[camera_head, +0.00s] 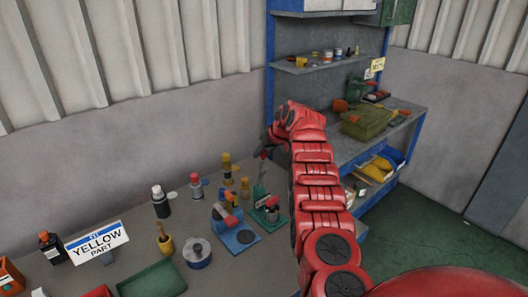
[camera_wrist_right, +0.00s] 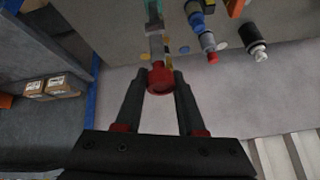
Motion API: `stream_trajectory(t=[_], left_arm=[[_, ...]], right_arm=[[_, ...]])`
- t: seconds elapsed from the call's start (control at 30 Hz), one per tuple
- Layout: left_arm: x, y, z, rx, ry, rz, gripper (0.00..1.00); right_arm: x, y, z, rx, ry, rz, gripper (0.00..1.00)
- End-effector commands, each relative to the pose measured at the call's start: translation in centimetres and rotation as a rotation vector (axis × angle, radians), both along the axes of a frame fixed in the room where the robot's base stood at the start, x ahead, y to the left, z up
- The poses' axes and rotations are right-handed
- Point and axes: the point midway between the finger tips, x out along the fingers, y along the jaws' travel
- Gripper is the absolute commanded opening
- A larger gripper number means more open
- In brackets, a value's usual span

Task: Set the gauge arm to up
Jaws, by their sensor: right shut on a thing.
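The gauge has a green base (camera_head: 262,213) near the right end of the grey bench. Its grey arm (camera_head: 262,176) appears to rise upright from the base. In the right wrist view, the grey arm (camera_wrist_right: 157,45) ends in a round red knob (camera_wrist_right: 160,78), with part of the green stand (camera_wrist_right: 154,12) beyond it. My right gripper (camera_wrist_right: 161,80) has its two dark fingers on either side of this knob and is shut on it. In the head view, my right gripper (camera_head: 266,148) is high above the base and partly hidden by my red arm. My left gripper is not in view.
A blue-based device (camera_head: 236,238) with a red part stands close left of the gauge. A blue-framed shelf (camera_head: 390,130) stands behind right.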

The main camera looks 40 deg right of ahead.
Motion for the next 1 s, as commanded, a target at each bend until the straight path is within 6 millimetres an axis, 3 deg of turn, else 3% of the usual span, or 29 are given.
stream_trajectory(t=[0.8, 0.83, 0.97, 1.0], left_arm=[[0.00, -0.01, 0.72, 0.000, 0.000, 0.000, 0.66], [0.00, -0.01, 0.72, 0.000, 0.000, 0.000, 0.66], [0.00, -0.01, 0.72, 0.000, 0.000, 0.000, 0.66], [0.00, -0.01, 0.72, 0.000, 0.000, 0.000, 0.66]], right_arm=[[0.46, 0.34, -0.05, 0.003, 0.000, 0.005, 0.00], [0.45, 0.34, -0.06, 0.003, 0.000, 0.005, 0.42], [0.41, 0.27, -0.05, 0.003, 0.001, 0.003, 0.65], [0.40, 0.25, -0.05, 0.002, 0.001, 0.003, 0.66]])
